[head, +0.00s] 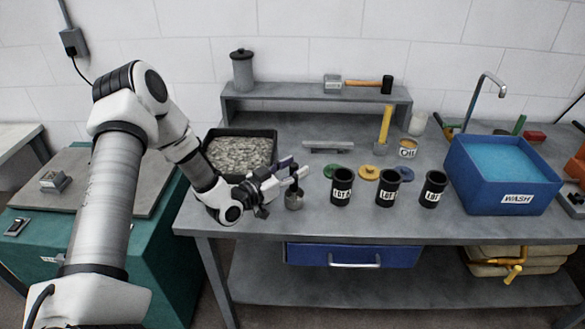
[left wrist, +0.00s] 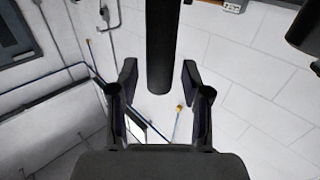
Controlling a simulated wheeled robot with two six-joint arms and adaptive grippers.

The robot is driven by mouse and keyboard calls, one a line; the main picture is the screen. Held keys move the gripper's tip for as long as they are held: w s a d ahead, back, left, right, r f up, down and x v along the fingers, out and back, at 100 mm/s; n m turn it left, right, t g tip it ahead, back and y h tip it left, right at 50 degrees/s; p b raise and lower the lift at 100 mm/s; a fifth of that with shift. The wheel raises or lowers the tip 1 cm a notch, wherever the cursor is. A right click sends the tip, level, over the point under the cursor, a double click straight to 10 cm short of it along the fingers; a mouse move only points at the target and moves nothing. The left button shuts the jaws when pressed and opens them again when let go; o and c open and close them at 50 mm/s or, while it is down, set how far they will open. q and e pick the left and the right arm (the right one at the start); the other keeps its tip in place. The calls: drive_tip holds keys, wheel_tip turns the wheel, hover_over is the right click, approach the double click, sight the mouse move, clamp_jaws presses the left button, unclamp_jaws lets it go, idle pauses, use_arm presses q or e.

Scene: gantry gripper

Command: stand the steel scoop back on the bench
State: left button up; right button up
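The steel scoop (head: 294,202) is upright at the bench's (head: 262,222) front edge, its small grey cup low and its handle rising among my left gripper's fingers. I cannot tell whether the cup touches the bench top. My left gripper (head: 290,179) reaches in from the left at the scoop's handle. In the left wrist view its two fingers (left wrist: 160,85) are apart, with a dark round handle (left wrist: 162,45) between them and a gap on both sides. The fingers partly hide the handle in the head view. My right gripper is not in view.
A tray of gravel (head: 240,131) is behind my left wrist. Several black lot cups, one a black cup (head: 341,188), stand right of the scoop. A blue wash basin (head: 504,200) is at the right. A flat grey bar (head: 328,145) lies behind. Bare bench lies in front of the cups.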

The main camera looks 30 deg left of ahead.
use_arm(q)
drive_tip(key=shift+r, duration=0.35)
drive_tip(key=p+v, duration=0.3)
drive_tip(key=v, duration=0.9)
drive_tip(key=s+d+f+n+g, duration=0.1)
drive_tip(key=s+d+f+g, duration=0.35)
drive_tip(key=d+f, duration=0.3)
drive_tip(key=s+d+f+n+g, duration=0.1)
drive_tip(key=s+d+f+g, duration=0.2)
drive_tip(key=d+f+g, duration=0.45)
drive_tip(key=s+d+f+n+g+y, duration=0.1)
drive_tip(key=s+f+g+y, duration=0.3)
drive_tip(key=s, duration=1.2)
wheel_tip(320, 180, down, 4)
drive_tip(key=shift+r+g, duration=0.1)
drive_tip(key=shift+g, duration=0.7)
